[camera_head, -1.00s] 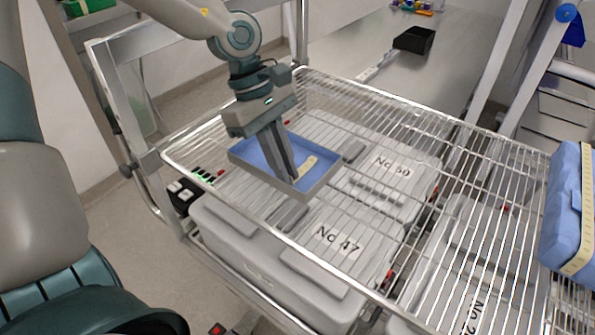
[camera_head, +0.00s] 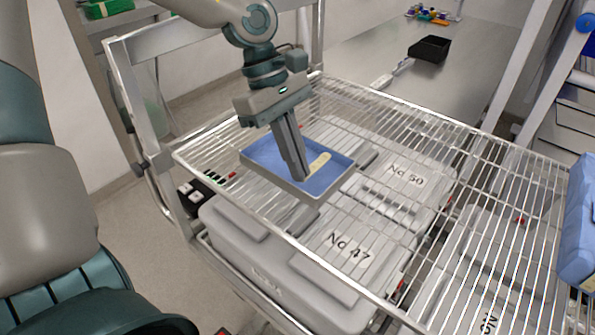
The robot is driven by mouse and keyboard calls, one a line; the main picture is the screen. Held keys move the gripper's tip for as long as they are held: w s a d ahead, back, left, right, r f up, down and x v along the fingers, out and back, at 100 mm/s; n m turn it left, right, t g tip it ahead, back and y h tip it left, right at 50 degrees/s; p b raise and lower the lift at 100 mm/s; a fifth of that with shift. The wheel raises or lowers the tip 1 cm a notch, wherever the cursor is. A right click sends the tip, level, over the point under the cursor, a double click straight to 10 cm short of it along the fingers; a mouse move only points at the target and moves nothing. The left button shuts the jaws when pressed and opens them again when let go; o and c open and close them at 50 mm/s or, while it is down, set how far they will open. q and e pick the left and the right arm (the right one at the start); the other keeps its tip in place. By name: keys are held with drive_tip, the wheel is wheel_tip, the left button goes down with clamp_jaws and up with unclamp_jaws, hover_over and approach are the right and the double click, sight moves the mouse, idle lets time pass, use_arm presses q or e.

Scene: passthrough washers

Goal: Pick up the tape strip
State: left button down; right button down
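The tape strip (camera_head: 319,162) is a short, pale cream piece lying in a shallow tray (camera_head: 333,186) with a blue inside and grey rim. The tray sits on the wire rack. My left gripper (camera_head: 299,176) points down into the tray, its fingertips just left of and in front of the strip. Its two fingers look close together, but the angle hides any gap between them. The visible part of the strip lies beside the fingers; I cannot tell if they touch it. My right gripper is out of view.
A blue case (camera_head: 578,225) stands at the right edge. A black bin (camera_head: 430,48) sits on the metal table behind.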

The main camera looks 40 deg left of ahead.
use_arm(q)
drive_tip(key=shift+s+d+r+b, duration=0.1)
drive_tip(key=shift+d+r+b, duration=0.15)
drive_tip(key=shift+r+b, duration=0.25)
drive_tip(key=shift+d+r+b, duration=0.2)
drive_tip(key=shift+r+b, duration=0.15)
drive_tip(key=shift+r, duration=0.15)
drive_tip(key=s+d+r+b, duration=0.3)
drive_tip(key=d+r, duration=0.4)
drive_tip(key=d, duration=0.3)
drive_tip(key=shift+d+b, duration=0.2)
drive_tip(key=shift+b, duration=0.55)
